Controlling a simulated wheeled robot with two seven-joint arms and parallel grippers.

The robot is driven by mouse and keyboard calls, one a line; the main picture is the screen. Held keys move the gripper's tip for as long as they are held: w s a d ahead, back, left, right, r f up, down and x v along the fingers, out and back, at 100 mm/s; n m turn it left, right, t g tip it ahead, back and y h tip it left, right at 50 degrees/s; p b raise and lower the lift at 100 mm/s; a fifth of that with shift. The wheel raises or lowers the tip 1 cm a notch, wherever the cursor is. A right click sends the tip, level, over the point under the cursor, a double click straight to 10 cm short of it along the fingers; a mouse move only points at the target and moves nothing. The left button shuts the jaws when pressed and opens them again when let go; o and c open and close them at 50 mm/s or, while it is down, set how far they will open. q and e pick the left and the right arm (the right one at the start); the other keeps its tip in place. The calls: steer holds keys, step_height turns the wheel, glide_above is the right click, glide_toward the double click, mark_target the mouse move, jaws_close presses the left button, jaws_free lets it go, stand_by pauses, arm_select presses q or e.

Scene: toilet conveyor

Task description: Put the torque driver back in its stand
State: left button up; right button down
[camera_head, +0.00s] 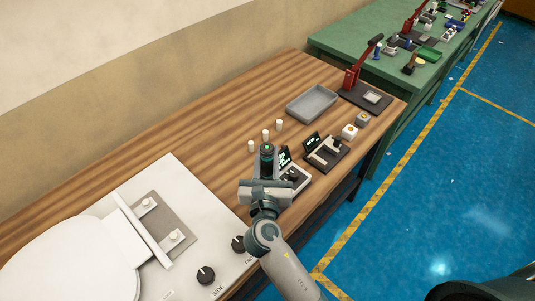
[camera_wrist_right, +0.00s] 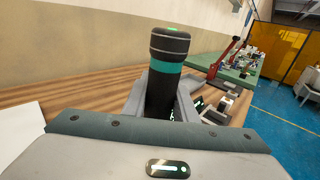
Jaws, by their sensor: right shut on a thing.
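The torque driver is an upright black cylinder with a teal band and a green light on its top (camera_head: 267,150); it also shows large in the right wrist view (camera_wrist_right: 165,75). My right gripper (camera_head: 266,166) is shut around it, with a grey finger on each side in the wrist view (camera_wrist_right: 163,106). The driver's lower end is hidden behind the gripper. A small device with a lit display (camera_head: 285,158) stands just right of the gripper and is partly hidden by it. I cannot tell which part is the driver's stand. My left gripper is not in view.
A second display device (camera_head: 326,155) stands further right. Several small white pegs (camera_head: 266,135) stand behind the driver. A grey tray (camera_head: 312,103), a red-handled press (camera_head: 352,78) and small blocks (camera_head: 349,132) lie beyond. A white toilet (camera_head: 80,262) on a panel with knobs fills the left.

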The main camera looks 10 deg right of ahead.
steer(key=shift+f+b, duration=1.8)
steer(key=shift+f, duration=0.85)
steer(key=c, duration=1.4)
jaws_free()
steer(key=shift+o, duration=0.2)
steer(key=shift+f, duration=0.1)
steer(key=v, duration=1.7)
steer(key=shift+s, duration=0.2)
